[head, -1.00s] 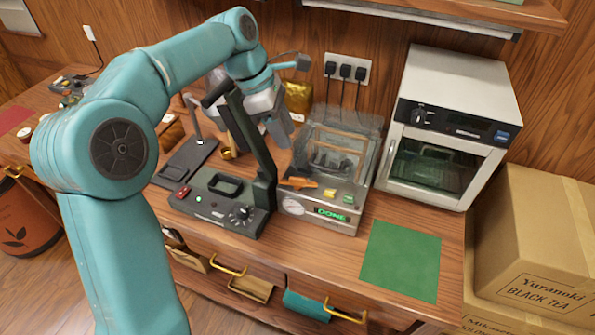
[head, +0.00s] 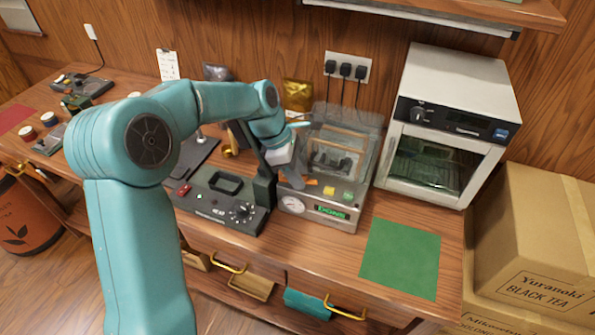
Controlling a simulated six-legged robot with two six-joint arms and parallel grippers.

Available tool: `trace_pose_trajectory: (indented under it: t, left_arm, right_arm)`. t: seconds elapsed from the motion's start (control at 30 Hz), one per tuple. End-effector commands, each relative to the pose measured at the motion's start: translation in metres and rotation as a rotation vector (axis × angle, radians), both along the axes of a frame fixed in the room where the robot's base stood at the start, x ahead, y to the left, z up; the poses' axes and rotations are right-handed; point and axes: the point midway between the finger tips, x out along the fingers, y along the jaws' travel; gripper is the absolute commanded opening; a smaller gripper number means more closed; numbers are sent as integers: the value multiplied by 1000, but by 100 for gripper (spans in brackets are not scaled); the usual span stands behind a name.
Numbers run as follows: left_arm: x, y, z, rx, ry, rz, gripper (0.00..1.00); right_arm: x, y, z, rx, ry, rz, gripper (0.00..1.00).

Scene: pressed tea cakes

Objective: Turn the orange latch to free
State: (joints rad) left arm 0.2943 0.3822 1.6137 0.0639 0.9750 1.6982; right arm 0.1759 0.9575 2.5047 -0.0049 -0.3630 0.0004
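The orange latch (head: 312,182) is on the front left of the press machine (head: 325,206), whose display reads DONE. Only the right part of the latch shows; my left gripper covers the rest. My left gripper (head: 292,178) points down at the latch's left part, touching it or very close. Its fingers are small and overlap in this view, so I cannot tell whether they are open or shut on the latch. The machine's clear cover (head: 345,125) stands over its chamber. My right gripper is not in view.
A dark sealer-like device (head: 215,200) with a raised arm stands close on the left. A white oven (head: 440,130) is at the right. A green mat (head: 400,258) lies bare in front. Cardboard boxes (head: 535,235) stand at the far right.

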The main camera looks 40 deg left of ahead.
Motion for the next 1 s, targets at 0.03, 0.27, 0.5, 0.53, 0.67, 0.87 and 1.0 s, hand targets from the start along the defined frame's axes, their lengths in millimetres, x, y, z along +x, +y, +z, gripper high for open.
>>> trace_pose_trajectory:
  t: [0.03, 0.27, 0.5, 0.53, 0.67, 0.87, 1.0]
  left_arm:
    - [0, 0, 0, 0, 0, 0, 32]
    - [0, 0, 0, 0, 1, 0, 0]
    - [0, 0, 4, 0, 5, -166, 0]
    - [0, 0, 4, 0, 5, -193, 0]
    - [0, 1, 1, 0, 3, -262, 0]
    - [0, 1, 0, 0, 3, -267, 0]
    - [0, 1, 0, 1, 2, -267, 38]
  right_arm:
    - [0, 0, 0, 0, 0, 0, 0]
    - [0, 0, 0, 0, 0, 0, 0]
    - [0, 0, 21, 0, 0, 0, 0]
    - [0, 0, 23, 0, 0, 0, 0]
    - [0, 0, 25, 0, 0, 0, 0]
    - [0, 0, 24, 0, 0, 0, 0]
    - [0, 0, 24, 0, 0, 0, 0]
